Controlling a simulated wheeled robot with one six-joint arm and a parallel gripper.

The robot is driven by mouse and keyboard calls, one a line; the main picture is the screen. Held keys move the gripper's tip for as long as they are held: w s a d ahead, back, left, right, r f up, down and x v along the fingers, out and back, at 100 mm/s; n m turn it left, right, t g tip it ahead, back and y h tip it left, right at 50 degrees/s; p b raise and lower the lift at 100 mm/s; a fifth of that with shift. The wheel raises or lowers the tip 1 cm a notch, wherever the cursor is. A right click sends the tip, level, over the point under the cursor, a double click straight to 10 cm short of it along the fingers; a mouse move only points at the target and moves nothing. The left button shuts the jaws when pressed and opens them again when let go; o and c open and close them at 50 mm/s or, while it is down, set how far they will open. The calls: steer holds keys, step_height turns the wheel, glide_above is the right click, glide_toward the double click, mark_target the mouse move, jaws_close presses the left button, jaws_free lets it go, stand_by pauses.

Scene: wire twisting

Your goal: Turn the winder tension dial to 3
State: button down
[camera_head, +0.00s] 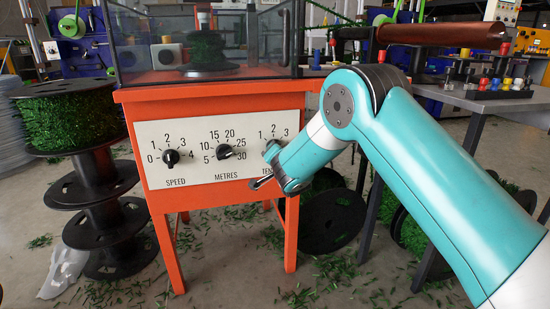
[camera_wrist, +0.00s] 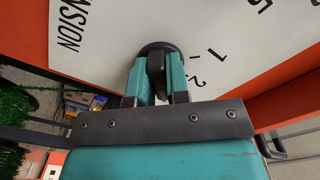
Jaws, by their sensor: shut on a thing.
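The tension dial (camera_wrist: 150,49) is a black round knob with a raised grip bar on a white panel. In the wrist view my gripper (camera_wrist: 157,75) has a teal finger on each side of the bar and is shut on it. The marks 1 and 2 show right of the fingers, and the word TENSION stands at the left. In the head view my gripper (camera_head: 273,152) hides most of the dial, with 1, 2 and 3 visible above it. The dial's pointer mark cannot be made out.
The white panel (camera_head: 200,176) also carries the speed dial (camera_head: 171,157) and the metres dial (camera_head: 224,152), left of my gripper. The orange winder stand (camera_head: 180,98) bears a clear-walled box.

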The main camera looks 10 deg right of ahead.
stand_by(0.4)
steer(key=c, duration=1.1)
jaws_free()
steer(key=shift+s, duration=0.1)
steer(key=s+b, duration=0.6)
steer(key=s, duration=1.1)
steer(key=shift+s, duration=0.1)
